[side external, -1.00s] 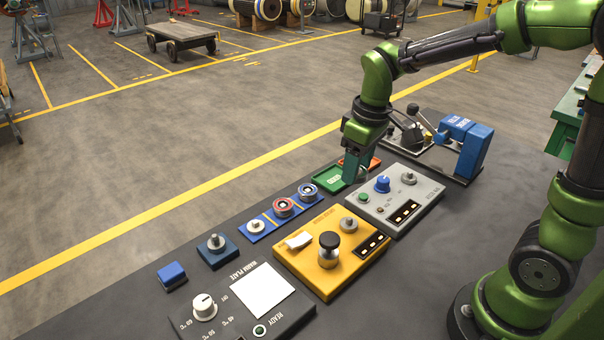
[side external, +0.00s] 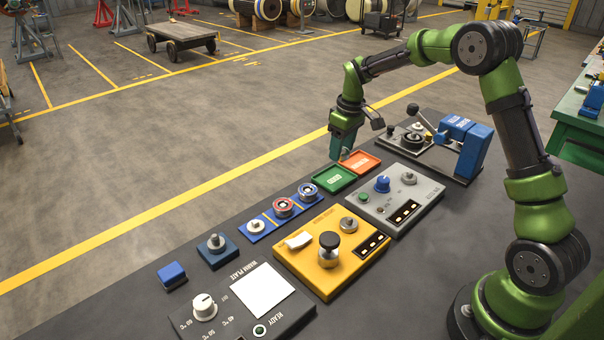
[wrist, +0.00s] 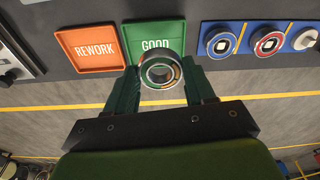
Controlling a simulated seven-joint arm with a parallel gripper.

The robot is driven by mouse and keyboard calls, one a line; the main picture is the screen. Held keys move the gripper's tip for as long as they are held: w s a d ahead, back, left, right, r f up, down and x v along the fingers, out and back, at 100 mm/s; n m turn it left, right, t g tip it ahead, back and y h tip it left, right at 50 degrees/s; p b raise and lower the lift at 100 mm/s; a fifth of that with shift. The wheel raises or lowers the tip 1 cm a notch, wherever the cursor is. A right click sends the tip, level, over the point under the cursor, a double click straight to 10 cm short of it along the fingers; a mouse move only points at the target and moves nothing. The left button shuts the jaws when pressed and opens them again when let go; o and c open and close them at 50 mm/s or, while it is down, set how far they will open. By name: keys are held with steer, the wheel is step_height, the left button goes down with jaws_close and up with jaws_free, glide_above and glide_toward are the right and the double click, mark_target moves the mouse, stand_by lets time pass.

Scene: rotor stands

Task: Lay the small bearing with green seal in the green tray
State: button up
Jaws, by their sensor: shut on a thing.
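The small bearing with green seal (wrist: 159,72) is between the fingertips of my gripper (wrist: 161,70) in the wrist view, its ring face toward the camera. My gripper is shut on it. The green tray (wrist: 132,30), marked GOOD, lies just beyond the bearing in that view, and the bearing overlaps its lower edge. In the side view my gripper (side external: 344,156) hangs above the far edge of the trays, and the green tray (side external: 322,183) is just below and in front of it, with no part seen in it. The bearing is too small to make out clearly there.
An orange REWORK tray (wrist: 95,64) adjoins the green one. On the other side is a blue stand (side external: 268,228) with several ring parts. A grey control box (side external: 405,215) and a yellow one (side external: 300,262) stand nearer my base.

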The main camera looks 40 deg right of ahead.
mark_target(334, 179)
steer(key=shift+w+d+r, duration=0.1)
steer(key=shift+w+d, duration=0.3)
steer(key=shift+w, duration=0.3)
steer(key=shift+w+r+n, duration=0.25)
steer(key=shift+w+n, duration=0.05)
steer(key=shift+f, duration=0.1)
step_height(334, 179, down, 9)
steer(key=shift+f, duration=0.2)
steer(key=shift+f, duration=0.2)
steer(key=o, duration=0.9)
